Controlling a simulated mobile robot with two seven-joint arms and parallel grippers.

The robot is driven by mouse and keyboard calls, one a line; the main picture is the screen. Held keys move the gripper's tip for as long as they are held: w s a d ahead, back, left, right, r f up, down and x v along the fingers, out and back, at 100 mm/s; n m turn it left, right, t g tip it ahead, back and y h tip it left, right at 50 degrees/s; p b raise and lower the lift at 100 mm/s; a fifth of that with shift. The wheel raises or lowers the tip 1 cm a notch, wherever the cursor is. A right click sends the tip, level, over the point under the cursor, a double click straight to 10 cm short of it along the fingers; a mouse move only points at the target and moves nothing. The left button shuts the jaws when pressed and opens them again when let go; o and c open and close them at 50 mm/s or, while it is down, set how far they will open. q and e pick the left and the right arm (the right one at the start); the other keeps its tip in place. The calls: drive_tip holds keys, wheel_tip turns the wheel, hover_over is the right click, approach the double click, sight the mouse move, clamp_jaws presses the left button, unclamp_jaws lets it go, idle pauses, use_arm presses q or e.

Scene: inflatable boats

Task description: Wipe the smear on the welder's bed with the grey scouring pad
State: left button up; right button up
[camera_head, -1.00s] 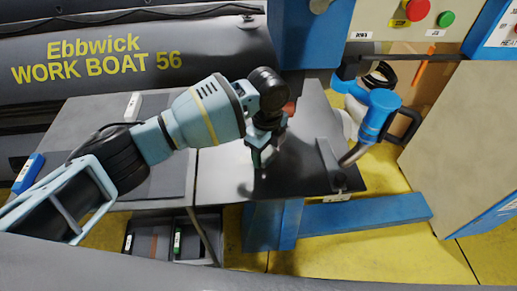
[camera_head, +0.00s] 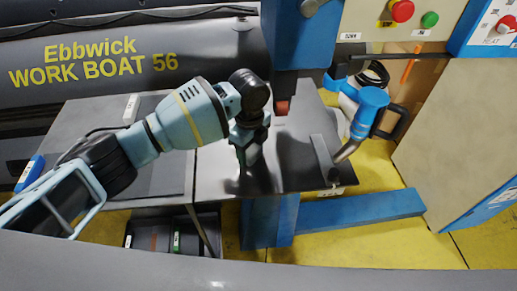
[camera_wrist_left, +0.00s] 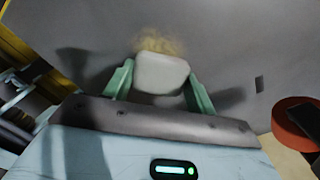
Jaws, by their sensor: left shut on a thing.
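My left gripper (camera_head: 243,160) is shut on the grey scouring pad, pointing down over the welder's bed (camera_head: 293,160), left of its middle. In the left wrist view, the pale grey block-shaped pad (camera_wrist_left: 162,75) sits between the two green fingers of the left gripper (camera_wrist_left: 158,88). The smear (camera_wrist_left: 160,45), a fuzzy yellow-brown patch, shows on the grey bed just beyond the pad's far edge. The pad may cover part of it. Whether the pad touches the bed is hard to tell. In the head view I cannot make out pad or smear. My right gripper is not in view.
A blue-handled tool (camera_head: 369,112) stands at the bed's right. A grey side table (camera_head: 155,175) adjoins on the left. The work boat (camera_head: 120,55) lies behind.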

sight(234, 159)
use_arm(q)
drive_tip(key=shift+s+a+f, duration=0.1)
drive_tip(key=shift+a+f, duration=0.1)
drive_tip(key=shift+a, duration=0.25)
drive_tip(key=shift+s+a+r+p, duration=0.2)
drive_tip(key=shift+a+p, duration=0.15)
drive_tip(key=shift+a, duration=0.45)
drive_tip(key=shift+s+a, duration=0.2)
drive_tip(key=shift+a, duration=0.85)
drive_tip(key=shift+d+r, duration=0.1)
drive_tip(key=shift+r, duration=3)
drive_tip(key=shift+w+r, duration=0.1)
drive_tip(key=shift+r, duration=0.05)
drive_tip(key=shift+r, duration=1.35)
